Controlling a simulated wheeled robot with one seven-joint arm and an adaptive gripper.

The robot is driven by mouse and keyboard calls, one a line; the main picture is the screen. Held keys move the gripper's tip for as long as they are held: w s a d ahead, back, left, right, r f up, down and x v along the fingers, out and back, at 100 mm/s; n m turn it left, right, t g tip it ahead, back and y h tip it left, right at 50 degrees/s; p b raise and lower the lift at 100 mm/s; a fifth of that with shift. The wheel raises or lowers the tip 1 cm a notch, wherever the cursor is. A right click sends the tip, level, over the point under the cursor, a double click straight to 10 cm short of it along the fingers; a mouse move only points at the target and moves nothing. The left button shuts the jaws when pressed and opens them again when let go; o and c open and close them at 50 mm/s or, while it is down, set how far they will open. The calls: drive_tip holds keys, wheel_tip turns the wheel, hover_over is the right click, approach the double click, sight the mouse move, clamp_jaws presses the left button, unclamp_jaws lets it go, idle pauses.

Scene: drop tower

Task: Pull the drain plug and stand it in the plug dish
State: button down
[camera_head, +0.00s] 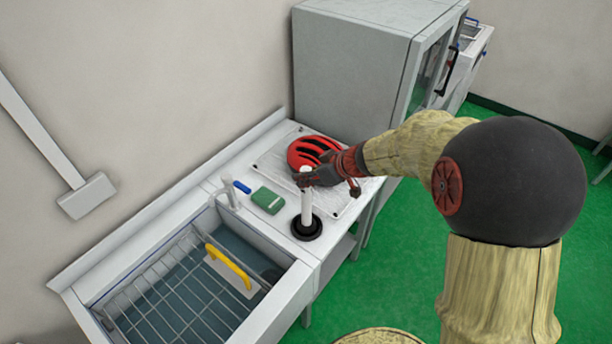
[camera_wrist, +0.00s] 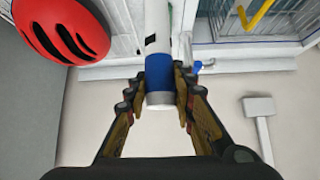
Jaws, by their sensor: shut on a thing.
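The drain plug (camera_head: 307,208) is a long white tube. It is upright over the worktop beside the sink. In the wrist view the plug (camera_wrist: 159,70) shows a blue band and a white end between my fingers. My gripper (camera_head: 307,179) is shut on the upper end of the tube; it also shows in the wrist view (camera_wrist: 160,92). The plug dish (camera_head: 306,231) is a black round ring on the worktop. The tube's lower end appears inside the dish's ring; I cannot tell whether it touches the bottom.
The sink (camera_head: 250,315) holds a wire rack and a yellow-handled tool (camera_head: 229,266). A green block (camera_head: 267,200), a blue item (camera_head: 241,187) and the tap (camera_head: 229,194) are left of the dish. A red helmet (camera_head: 304,150) lies on the drainboard (camera_head: 268,160) behind.

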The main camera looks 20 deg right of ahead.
drive_tip(key=shift+f+b, duration=0.4)
drive_tip(key=shift+b, duration=0.2)
drive_tip(key=c, duration=1.8)
unclamp_jaws()
drive_tip(key=shift+o, duration=0.2)
drive_tip(key=v, duration=1.1)
drive_tip(key=shift+p, duration=0.3)
